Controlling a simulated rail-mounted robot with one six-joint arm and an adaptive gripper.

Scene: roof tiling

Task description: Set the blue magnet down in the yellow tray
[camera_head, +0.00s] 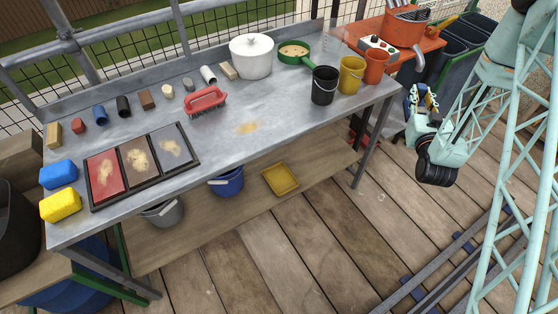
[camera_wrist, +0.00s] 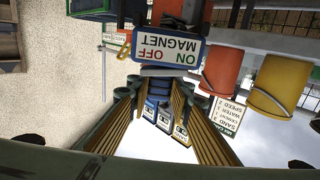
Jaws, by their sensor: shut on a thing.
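The yellow tray (camera_head: 281,179) lies flat and looks empty on the wooden lower shelf under the bench. In the wrist view, a blue magnet (camera_wrist: 165,49) with a white upside-down label reading MAGNET, ON and OFF sits at the far end of my fingers. My gripper (camera_wrist: 155,83) is shut on it. In the head view my gripper (camera_head: 421,108) hangs in the air right of the bench, well away from the tray. Some blue shows at its tip, small and partly hidden, so the exact grip is unclear there.
A grey bucket (camera_head: 162,213) and a blue bucket (camera_head: 226,181) stand left of the tray on the shelf. The metal bench top (camera_head: 285,110) overhangs it. A bench leg (camera_head: 367,152) stands between my gripper and the shelf. An orange cup (camera_head: 375,67) sits at the bench's right end.

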